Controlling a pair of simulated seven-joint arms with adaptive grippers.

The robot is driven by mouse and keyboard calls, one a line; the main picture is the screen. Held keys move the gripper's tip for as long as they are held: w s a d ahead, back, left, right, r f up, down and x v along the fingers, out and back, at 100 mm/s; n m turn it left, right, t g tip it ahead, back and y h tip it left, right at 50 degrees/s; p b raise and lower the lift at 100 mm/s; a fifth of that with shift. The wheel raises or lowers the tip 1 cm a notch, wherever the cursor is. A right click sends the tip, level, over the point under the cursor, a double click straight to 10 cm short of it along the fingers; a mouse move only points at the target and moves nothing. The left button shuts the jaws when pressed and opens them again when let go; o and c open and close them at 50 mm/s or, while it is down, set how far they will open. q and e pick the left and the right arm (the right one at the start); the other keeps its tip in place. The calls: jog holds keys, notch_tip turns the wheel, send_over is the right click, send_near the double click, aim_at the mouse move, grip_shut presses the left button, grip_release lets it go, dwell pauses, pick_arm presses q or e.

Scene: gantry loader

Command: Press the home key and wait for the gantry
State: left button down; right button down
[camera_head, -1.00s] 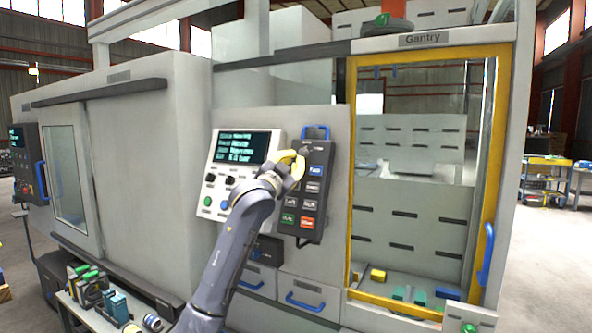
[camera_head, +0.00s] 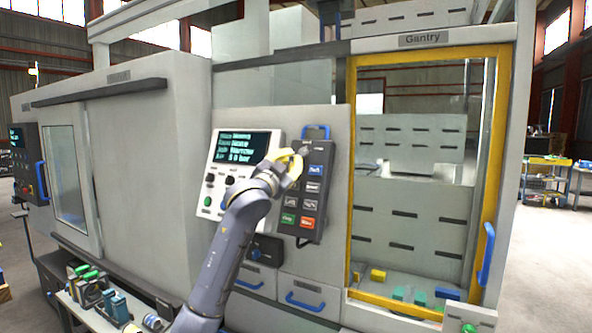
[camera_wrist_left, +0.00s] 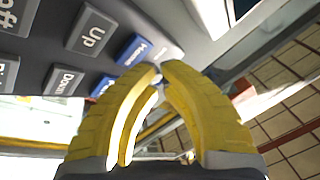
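My left gripper (camera_head: 296,158) has yellow fingers and is at the upper part of the dark key pendant (camera_head: 328,200) on the machine's front. In the left wrist view its fingertips (camera_wrist_left: 160,70) are together, with nothing between them, just off the blue Home key (camera_wrist_left: 135,50). I cannot tell whether they touch it. In the head view the gripper hides part of the pendant's upper left. The gantry's door (camera_head: 350,190) has a yellow frame, with a "Gantry" sign (camera_head: 422,39) above. Blue gantry parts (camera_head: 337,24) show above the display side. My right gripper is out of view.
A screen panel (camera_head: 217,165) with several knobs and buttons stands left of the pendant. A tool shelf (camera_head: 100,318) is at the lower left. Blue-handled drawers (camera_head: 305,297) sit below. Open floor lies at the right.

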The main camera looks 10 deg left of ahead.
pick_arm(q)
jog(key=shift+s+a+r, duration=0.2)
jog(key=shift+s+r, duration=0.1)
jog(key=shift+s, duration=0.45)
jog(key=shift+s+a+r, duration=0.2)
jog(key=shift+s+r, duration=0.05)
jog(key=shift+s, duration=0.5)
jog(key=shift+s+a+r, duration=0.2)
jog(key=shift+s+r, duration=0.1)
jog(key=shift+s, duration=0.45)
jog(key=shift+f, duration=0.1)
